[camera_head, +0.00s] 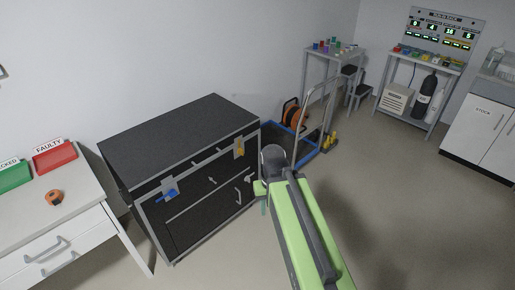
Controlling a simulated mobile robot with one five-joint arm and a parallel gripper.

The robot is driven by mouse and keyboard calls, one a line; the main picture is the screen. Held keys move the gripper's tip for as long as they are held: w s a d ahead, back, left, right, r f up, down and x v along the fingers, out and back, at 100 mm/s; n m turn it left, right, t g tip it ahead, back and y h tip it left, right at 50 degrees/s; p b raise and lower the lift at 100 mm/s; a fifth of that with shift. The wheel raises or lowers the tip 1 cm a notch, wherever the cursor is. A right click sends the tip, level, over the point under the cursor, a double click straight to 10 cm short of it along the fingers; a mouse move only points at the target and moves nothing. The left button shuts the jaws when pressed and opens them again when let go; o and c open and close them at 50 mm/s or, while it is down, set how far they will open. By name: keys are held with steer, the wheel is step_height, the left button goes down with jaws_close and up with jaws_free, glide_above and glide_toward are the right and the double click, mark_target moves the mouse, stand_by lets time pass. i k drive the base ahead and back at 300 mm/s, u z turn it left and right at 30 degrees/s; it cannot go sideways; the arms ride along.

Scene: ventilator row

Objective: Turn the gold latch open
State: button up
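The gold latch (239,149) is a small yellow piece at the upper right of the front of a black case with grey edges (180,135). A blue latch (168,194) sits at the upper left of the same front. My green arm reaches in from the bottom right, and its end, with my gripper (262,192), is at the case's right front corner, below and right of the gold latch. The fingers are small and partly hidden by the arm, so I cannot tell whether they are open.
A white table (50,205) with green and red bins and an orange tape roll (54,198) stands at the left. A blue-edged cart (303,152) stands behind my arm. Shelves and a white cabinet (481,140) line the back right. The floor at right is clear.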

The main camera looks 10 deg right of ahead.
mark_target(240, 150)
steer(key=z, duration=0.05)
steer(key=k, duration=0.65)
steer(key=u, duration=0.45)
steer(key=i, duration=1.1)
steer(key=u, duration=0.85)
